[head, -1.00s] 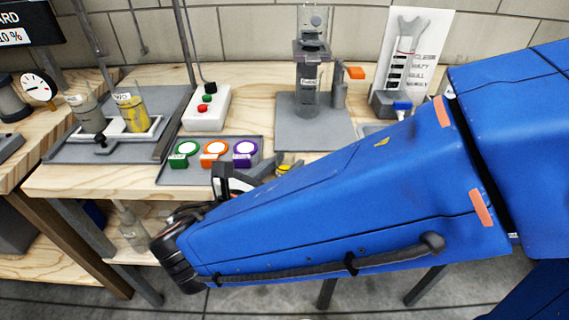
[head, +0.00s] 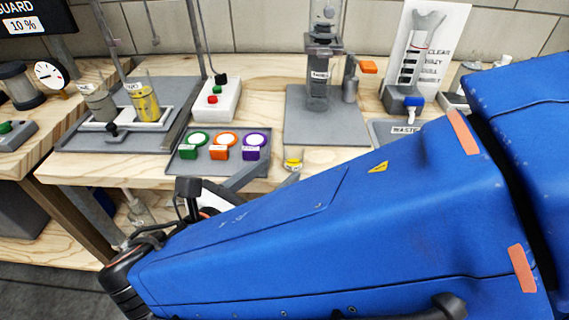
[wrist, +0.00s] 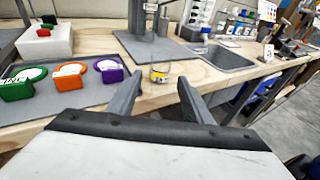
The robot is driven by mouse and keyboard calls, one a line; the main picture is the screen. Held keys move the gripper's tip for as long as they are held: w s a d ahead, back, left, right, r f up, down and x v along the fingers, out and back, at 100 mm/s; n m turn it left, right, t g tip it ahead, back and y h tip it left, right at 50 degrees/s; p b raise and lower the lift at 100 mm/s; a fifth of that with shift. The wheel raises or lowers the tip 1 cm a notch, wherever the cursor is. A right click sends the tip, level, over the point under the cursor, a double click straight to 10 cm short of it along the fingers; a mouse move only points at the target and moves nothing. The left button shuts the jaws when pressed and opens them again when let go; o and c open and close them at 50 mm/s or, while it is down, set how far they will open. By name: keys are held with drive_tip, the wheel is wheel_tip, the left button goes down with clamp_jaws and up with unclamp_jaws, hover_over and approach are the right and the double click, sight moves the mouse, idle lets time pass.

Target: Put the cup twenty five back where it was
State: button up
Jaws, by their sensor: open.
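A small clear cup with a yellow label (wrist: 160,73) stands upright near the bench's front edge in the wrist view. I cannot read a number on it. In the head view the cup (head: 293,162) shows as a small yellow-banded shape just beyond my gripper. My gripper (wrist: 160,88) is open and empty. Its two fingers point toward the cup from the front, and the cup appears between and beyond the fingertips, apart from them. In the head view my gripper (head: 268,179) is partly hidden by my blue arm.
A grey waste basin (wrist: 226,58) is to the right. Bare wood surrounds the cup.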

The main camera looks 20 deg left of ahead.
drive_tip(key=v, duration=0.4)
drive_tip(key=shift+s, duration=0.1)
idle(0.5)
